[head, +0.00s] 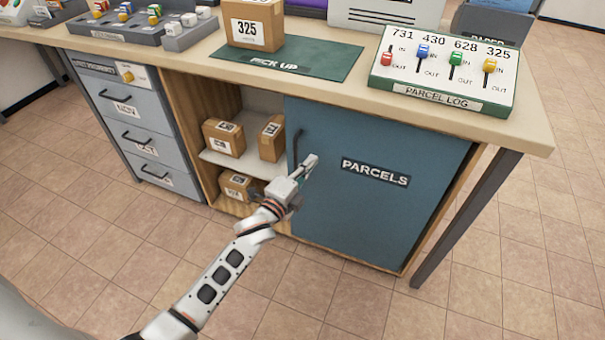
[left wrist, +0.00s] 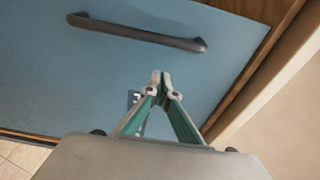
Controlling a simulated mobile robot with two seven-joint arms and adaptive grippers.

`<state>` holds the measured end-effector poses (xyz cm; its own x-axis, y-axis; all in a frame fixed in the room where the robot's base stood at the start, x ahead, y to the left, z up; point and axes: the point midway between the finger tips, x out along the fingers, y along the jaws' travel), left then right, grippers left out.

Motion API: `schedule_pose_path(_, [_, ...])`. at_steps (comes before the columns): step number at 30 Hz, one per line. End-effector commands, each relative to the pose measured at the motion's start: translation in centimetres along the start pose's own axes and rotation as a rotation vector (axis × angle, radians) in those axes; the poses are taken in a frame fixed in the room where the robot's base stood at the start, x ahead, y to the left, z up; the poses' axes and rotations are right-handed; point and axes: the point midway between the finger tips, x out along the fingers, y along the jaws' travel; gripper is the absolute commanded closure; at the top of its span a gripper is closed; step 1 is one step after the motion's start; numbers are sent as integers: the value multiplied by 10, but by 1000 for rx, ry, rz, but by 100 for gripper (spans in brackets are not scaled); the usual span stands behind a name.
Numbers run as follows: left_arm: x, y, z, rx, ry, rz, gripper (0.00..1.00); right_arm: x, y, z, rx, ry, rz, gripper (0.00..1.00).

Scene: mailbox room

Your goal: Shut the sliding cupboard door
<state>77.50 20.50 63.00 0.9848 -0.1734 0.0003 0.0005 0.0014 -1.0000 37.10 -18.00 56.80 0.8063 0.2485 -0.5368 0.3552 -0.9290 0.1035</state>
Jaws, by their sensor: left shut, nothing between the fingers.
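The blue sliding cupboard door (head: 370,215) with a PARCELS label (head: 375,172) covers the right part of the cupboard under the counter. The left part is open and shows shelves with parcels. A dark bar handle (head: 297,149) stands upright near the door's left edge; it also shows in the left wrist view (left wrist: 137,31). My left gripper (head: 312,161) is shut and empty in front of the door, just right of the handle. In the left wrist view its closed fingertips (left wrist: 160,76) point at the door panel beside the handle. I cannot tell if they touch the door.
Brown parcels (head: 223,138) sit on the cupboard shelf (head: 240,160). A grey drawer unit (head: 135,125) stands at the left. The counter carries a box marked 325 (head: 253,22) on a green mat (head: 330,62) and a PARCEL LOG panel (head: 440,75). The tiled floor in front is clear.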

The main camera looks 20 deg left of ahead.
Motion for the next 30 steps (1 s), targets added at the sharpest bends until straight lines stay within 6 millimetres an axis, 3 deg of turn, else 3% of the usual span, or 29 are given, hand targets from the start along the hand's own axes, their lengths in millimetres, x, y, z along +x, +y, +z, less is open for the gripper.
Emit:
schedule_pose_path(3, [15, 5, 3, 3, -1, 6, 100, 1, -4, -3, 15, 10, -6, 60])
schedule_pose_path(12, [2, 0, 34, 2, 1, 1, 100, 0, -1, -9, 12, 19, 0, 60])
schedule_pose_path(26, [1, 0, 38, 0, 0, 1, 100, 1, -2, 0, 11, 1, -2, 60])
schedule_pose_path(30, [0, 0, 48, 2, 0, 2, 100, 1, -2, -1, 10, 3, -1, 60])
